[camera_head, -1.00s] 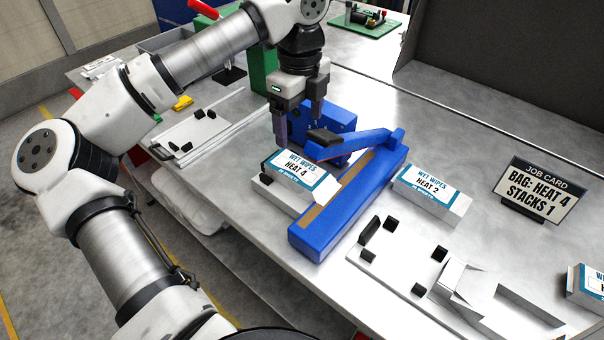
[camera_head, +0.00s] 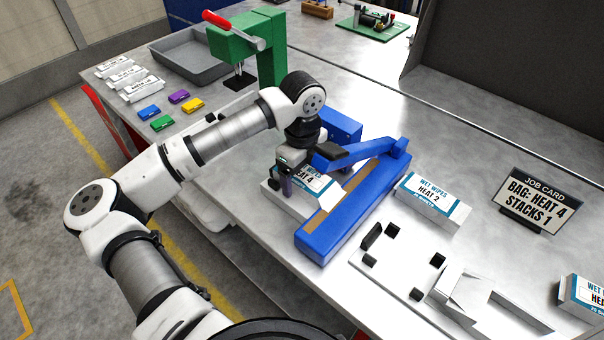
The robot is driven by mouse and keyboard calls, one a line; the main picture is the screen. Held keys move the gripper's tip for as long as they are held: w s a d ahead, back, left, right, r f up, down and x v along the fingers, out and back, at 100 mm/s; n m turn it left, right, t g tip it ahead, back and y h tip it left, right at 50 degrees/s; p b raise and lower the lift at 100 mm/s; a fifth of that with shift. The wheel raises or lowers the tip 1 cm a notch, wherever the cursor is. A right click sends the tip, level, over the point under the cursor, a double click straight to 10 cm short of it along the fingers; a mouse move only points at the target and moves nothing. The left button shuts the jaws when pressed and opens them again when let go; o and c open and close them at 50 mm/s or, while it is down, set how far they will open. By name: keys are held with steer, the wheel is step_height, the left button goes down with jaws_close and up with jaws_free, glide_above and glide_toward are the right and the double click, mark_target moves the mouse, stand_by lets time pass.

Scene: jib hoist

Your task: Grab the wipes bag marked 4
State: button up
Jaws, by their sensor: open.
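The wipes bag marked HEAT 4 (camera_head: 318,187) is white with a blue band and lies beside the blue heat sealer (camera_head: 335,225), its right end reaching the sealer's near-left edge. My gripper (camera_head: 287,188) is open and low at the bag's left end, its fingers pointing down. Part of the bag's label is hidden behind the gripper. I cannot tell whether the fingers touch the bag. The job card (camera_head: 538,200) reads "BAG: HEAT 4 STACKS 1".
A second bag marked HEAT 2 (camera_head: 432,196) lies right of the sealer. A white plate with black blocks (camera_head: 397,262) is in front of it. Another bag (camera_head: 582,300) is at the right edge. A green press (camera_head: 262,45) and grey tray (camera_head: 185,55) stand at the back left.

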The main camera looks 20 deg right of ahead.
steer(key=shift+f, duration=0.2)
steer(key=c, duration=1.1)
steer(key=shift+r, duration=0.15)
